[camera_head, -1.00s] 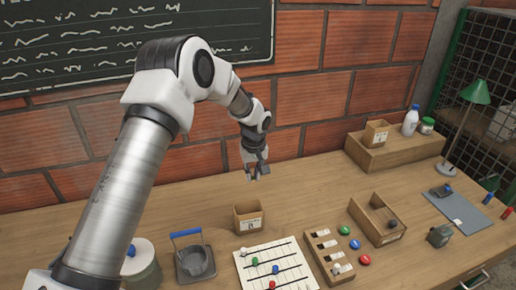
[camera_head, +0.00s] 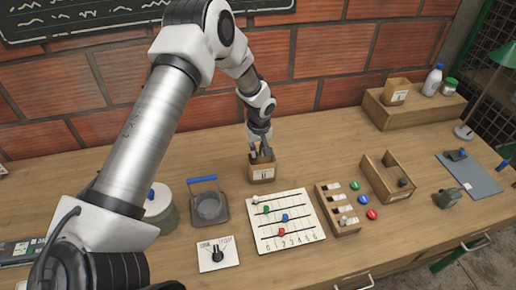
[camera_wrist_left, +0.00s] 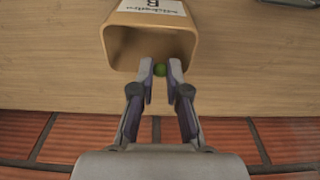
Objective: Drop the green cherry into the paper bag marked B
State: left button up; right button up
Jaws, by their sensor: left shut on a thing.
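The paper bag marked B (camera_head: 262,174) stands open on the bench, near the middle of the head view. In the left wrist view its label, upside down, reads B, and its open mouth (camera_wrist_left: 120,45) faces the camera. In the left wrist view the left gripper (camera_wrist_left: 160,68) is shut on the green cherry (camera_wrist_left: 160,71), a small green ball between the fingertips at the bag's rim. The cherry's height over the rim cannot be told. My right gripper is not in view.
A white counting board (camera_head: 300,243) with coloured beads lies in front of the bag. A blue-handled grey container (camera_head: 222,216) stands to the left. Another paper bag (camera_head: 390,98) stands on a wooden riser (camera_head: 440,110) at the back right. The brick wall is close behind.

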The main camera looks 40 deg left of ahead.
pick_arm(q)
jog(key=shift+r, duration=0.1)
jog(key=o, duration=0.8)
jog(key=shift+c, duration=0.2)
notch_tip(320, 180, up, 12)
jog(key=s+d, duration=0.1)
